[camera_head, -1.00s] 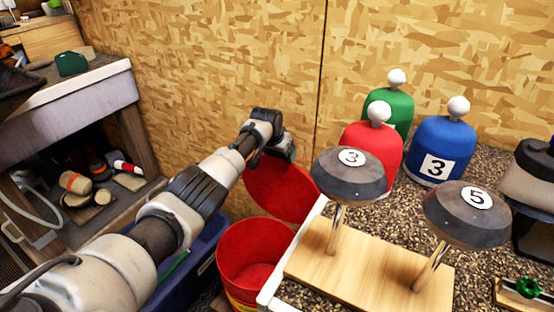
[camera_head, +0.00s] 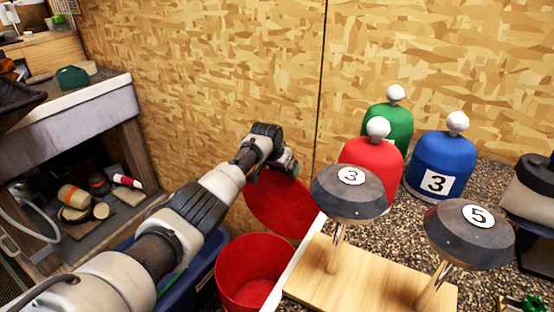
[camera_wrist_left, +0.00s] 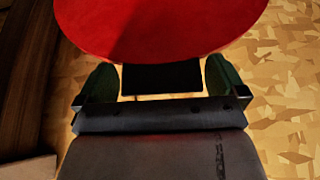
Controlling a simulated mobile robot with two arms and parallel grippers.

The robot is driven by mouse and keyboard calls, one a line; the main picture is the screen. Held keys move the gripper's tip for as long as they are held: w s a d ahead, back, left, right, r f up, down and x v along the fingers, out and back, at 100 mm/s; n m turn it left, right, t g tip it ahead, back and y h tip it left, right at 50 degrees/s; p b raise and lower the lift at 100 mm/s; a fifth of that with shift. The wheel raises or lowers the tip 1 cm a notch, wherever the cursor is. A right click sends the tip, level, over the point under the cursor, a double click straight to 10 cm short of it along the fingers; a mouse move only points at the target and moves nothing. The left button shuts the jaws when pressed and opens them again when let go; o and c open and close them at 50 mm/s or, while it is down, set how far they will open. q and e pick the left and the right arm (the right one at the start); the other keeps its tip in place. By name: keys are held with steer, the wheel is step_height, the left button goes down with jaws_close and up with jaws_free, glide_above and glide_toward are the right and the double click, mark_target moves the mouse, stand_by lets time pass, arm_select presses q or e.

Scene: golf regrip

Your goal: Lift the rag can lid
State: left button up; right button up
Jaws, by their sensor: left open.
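The red rag can (camera_head: 250,290) stands open on the floor beside the workbench, and its red inside shows. Its round red lid (camera_head: 280,205) stands steeply tilted behind the can, clear of the opening. I cannot tell whether the lid's lower edge touches the rim. My left gripper (camera_head: 284,166) is at the lid's upper edge. In the left wrist view the lid (camera_wrist_left: 160,25) fills the top, and my left gripper (camera_wrist_left: 160,80) is open with its green-tipped fingers apart at the lid's near edge. Contact is unclear. My right gripper is not in view.
The bench (camera_head: 470,190) at right holds a wooden stand (camera_head: 375,280) with two dark numbered club heads, plus red, green and blue head covers. A plywood wall (camera_head: 210,80) rises behind the lid. A blue bin (camera_head: 205,270) sits left of the can. A cluttered shelf (camera_head: 110,190) is at far left.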

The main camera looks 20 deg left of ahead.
arm_select(q)
steer(key=p+v, duration=0.2)
steer(key=v, duration=0.8)
steer(key=shift+r+p, duration=0.3)
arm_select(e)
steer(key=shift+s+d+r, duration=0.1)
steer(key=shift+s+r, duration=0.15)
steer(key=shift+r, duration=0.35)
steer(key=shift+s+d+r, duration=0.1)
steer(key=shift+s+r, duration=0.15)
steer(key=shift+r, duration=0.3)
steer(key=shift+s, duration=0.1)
